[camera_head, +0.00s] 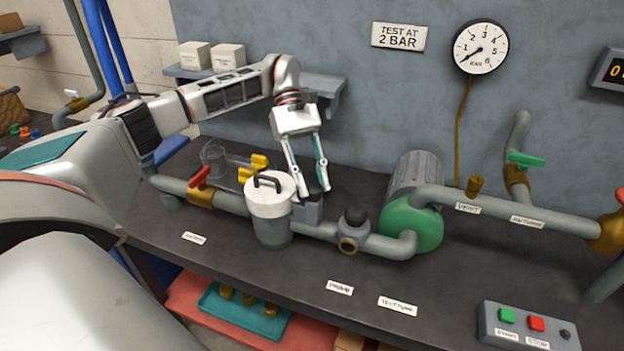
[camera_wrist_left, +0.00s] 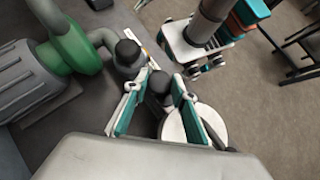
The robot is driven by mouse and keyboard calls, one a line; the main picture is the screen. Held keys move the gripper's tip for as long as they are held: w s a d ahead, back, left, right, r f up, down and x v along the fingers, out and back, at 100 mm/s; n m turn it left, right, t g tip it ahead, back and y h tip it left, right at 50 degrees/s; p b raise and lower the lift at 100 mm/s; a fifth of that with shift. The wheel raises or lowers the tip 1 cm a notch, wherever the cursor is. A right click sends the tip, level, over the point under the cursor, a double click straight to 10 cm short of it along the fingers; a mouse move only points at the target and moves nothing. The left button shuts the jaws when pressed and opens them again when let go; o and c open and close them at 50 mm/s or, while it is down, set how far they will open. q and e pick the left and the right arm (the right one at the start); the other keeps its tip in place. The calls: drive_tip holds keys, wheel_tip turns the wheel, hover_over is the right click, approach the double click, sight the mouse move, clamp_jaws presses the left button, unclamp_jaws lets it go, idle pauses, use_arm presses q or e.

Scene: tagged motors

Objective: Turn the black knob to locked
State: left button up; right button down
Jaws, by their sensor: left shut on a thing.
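My left gripper (camera_head: 311,193) reaches straight down to the pipe line between the white-lidded canister (camera_head: 270,205) and a brass-ended valve. In the left wrist view, the gripper (camera_wrist_left: 164,78) has its two teal fingers on either side of a black knob (camera_wrist_left: 160,86) and is shut on it. In the head view that knob is hidden by the fingers; only a grey block (camera_head: 307,211) shows below them. A second black knob (camera_head: 354,214) tops the brass-ended valve to the right, and it also shows in the left wrist view (camera_wrist_left: 127,51). The knob's pointing direction cannot be read.
The canister with its black handle stands close left of the gripper. A red-handled valve (camera_head: 200,177) is further left. A green-ended motor (camera_head: 415,200) and pipes stand to the right. A button box (camera_head: 527,328) sits at the front right. The bench front is mostly clear.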

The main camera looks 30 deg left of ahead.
use_arm(q)
drive_tip(key=o, duration=1.1)
drive_tip(key=v, duration=1.2)
